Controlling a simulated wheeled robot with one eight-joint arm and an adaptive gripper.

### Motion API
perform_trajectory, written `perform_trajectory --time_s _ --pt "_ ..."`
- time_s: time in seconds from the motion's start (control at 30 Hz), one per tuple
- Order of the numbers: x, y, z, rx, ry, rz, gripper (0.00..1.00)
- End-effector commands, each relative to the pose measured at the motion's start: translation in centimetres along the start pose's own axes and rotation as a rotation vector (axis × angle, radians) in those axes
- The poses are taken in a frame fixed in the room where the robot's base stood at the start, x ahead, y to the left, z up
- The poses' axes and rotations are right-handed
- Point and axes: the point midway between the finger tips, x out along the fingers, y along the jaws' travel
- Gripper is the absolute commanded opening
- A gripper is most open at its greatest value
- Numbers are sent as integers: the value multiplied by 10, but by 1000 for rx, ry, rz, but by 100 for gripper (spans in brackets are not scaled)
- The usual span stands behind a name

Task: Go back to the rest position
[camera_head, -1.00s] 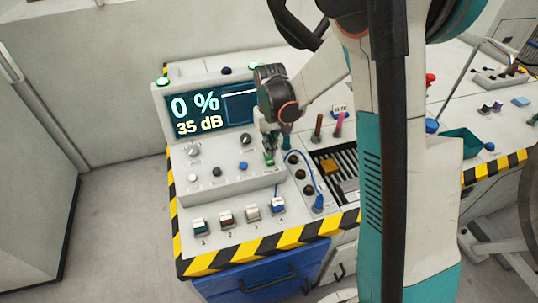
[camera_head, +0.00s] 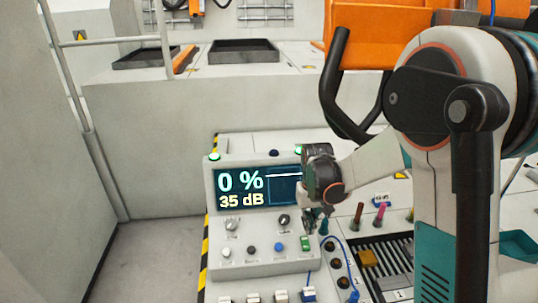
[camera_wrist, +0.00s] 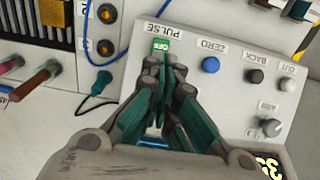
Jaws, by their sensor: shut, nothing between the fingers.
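My gripper (camera_wrist: 167,75) is shut and empty in the wrist view, its fingertips over the panel just beside the green PULSE switch (camera_wrist: 161,46). I cannot tell whether the tips touch the panel. In the head view my gripper (camera_head: 312,222) is small and partly hidden by my wrist, above the right side of the control box. The control box (camera_head: 240,266) has a lit screen (camera_head: 241,190) reading 0 % and 35 dB. The green switch (camera_head: 305,243) shows just below my gripper.
Close by are a blue ZERO knob (camera_wrist: 211,64), a black BACK knob (camera_wrist: 255,76) and a blue cable (camera_head: 344,255). Pens (camera_head: 381,215) stand right of the box. Grey trays (camera_head: 243,51) lie at the back. Open floor (camera_head: 145,262) is at the left.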

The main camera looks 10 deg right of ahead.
Motion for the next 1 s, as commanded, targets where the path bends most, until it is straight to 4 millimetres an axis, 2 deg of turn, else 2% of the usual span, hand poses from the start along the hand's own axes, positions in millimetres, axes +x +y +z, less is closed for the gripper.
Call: perform_trajectory --time_s 0.17,0.37,0.5,0.7,1.0 --pt "-21 0 9 0 30 0 0" --pt "-68 0 36 0 116 0 0" --pt "-98 0 59 0 181 0 0" --pt "-132 0 95 0 273 0 0" --pt "-162 0 153 0 412 0 0"
